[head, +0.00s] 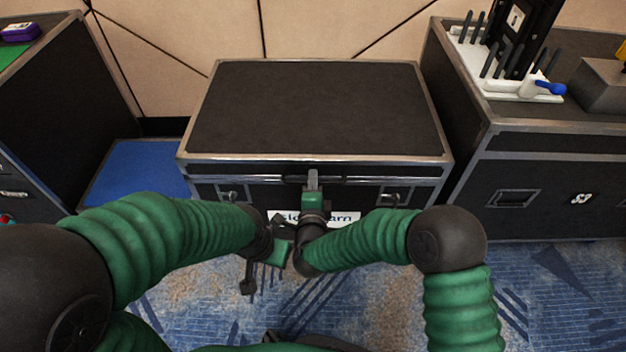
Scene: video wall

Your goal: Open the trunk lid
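The trunk (315,110) is a black case with metal edges, standing in the middle of the head view. Its lid (318,105) is down, with a metal rim along the front. My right gripper (312,178) is at the middle of the trunk's front, close to the lid seam; I cannot tell whether it touches. Its fingers are seen from above, and their opening is hidden. My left gripper (264,268) hangs lower, in front of the trunk and left of the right gripper. Its fingers look apart, with carpet between them. My arms hide part of the trunk's front and its white label (345,218).
A black case (50,90) stands at left, with a purple box (20,32) on top. A blue surface (135,172) lies beside the trunk. At right, another black case (540,170) bears a white rack (490,75) with dark rods. Blue patterned carpet (570,290) is clear in front.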

